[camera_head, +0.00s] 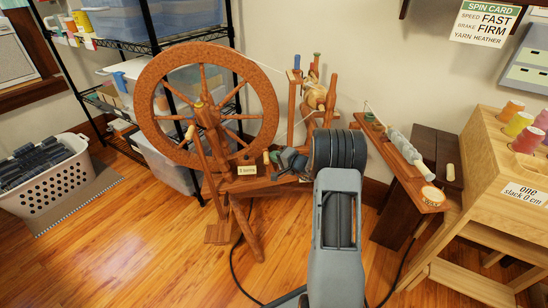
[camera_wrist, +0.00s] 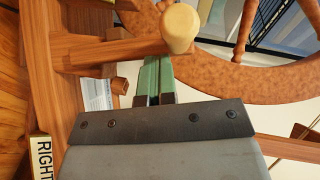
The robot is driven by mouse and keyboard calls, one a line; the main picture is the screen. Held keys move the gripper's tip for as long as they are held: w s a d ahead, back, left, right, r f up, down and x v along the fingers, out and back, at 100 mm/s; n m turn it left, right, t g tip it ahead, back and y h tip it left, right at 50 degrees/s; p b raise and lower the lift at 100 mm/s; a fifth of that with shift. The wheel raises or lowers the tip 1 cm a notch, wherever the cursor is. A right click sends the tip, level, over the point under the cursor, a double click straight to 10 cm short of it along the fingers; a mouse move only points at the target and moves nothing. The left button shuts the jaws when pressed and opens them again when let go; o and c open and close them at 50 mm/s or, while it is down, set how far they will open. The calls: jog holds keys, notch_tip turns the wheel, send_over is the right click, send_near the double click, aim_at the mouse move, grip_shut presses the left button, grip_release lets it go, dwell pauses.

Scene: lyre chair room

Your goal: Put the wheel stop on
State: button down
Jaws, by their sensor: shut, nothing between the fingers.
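The wooden spinning wheel (camera_head: 146,95) stands at centre left, its large round rim upright. A cream knob (camera_head: 266,157) on a wooden bar sits low beside the wheel; it looks like the wheel stop's handle, but I cannot be sure. The same knob (camera_wrist: 180,27) shows large in the wrist view, at the end of a wooden bar (camera_wrist: 110,53). My gripper (camera_head: 274,157) is right by the knob. In the wrist view my gripper's green fingers (camera_wrist: 158,62) are shut together and empty, their tips just below the knob and bar. Whether they touch is unclear.
A "RIGHT" label (camera_wrist: 43,160) is at lower left of the wrist view. A wooden side bench (camera_head: 400,160) and a cabinet with yarn cones (camera_head: 510,155) stand right. A shelf rack (camera_head: 150,45) is behind the wheel; a laundry basket (camera_head: 45,175) is left. The front-left floor is clear.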

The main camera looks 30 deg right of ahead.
jog(key=w+d+p+v, duration=0.1)
jog(key=d+p+v, duration=0.1)
jog(key=v, duration=1.1)
jog(key=shift+d, duration=0.35)
jog(key=shift+w+a, duration=0.1)
jog(key=shift+w, duration=0.05)
